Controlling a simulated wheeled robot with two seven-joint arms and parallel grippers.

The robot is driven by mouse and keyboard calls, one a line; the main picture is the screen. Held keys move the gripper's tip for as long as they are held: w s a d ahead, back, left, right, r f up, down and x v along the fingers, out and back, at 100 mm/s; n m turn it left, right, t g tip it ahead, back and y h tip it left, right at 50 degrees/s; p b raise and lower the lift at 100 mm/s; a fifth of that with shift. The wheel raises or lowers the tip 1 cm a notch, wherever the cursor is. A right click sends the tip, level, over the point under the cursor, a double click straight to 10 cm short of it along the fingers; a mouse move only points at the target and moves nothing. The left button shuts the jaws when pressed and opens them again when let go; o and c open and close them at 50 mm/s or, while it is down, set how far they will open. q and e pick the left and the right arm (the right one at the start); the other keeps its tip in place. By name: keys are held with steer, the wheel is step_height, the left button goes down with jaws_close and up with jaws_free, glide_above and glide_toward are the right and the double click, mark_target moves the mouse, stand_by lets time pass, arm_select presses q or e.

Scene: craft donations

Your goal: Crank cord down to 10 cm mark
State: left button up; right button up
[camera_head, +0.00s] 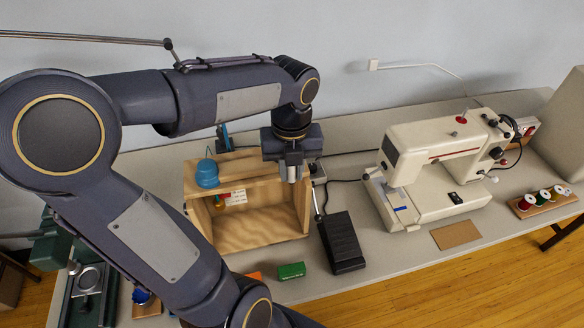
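A light wooden open-fronted box (262,222) stands on the table. A small metal crank (318,172) with a thin arm and dark knob appears at its right side. A blue rounded object (207,174) with a thin loop sits on its top at the left. Inside, a small red and green piece (221,201) shows beside a white label with red print (237,198). The cord and any 10 cm mark are too small to tell. My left gripper (291,172) points down over the box's right end, left of the crank; its finger gap is unclear. My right gripper is out of view.
A black foot pedal (342,243) lies right of the box, and a cream sewing machine (440,155) stands beyond it. A green block (291,270) lies in front. Thread spools (543,197) sit at the far right. My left arm covers much of the left side.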

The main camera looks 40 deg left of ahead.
arm_select(q)
steer(key=o, duration=0.5)
steer(key=shift+a, duration=0.1)
steer(key=shift+c, duration=0.2)
steer(key=shift+r, duration=3.95)
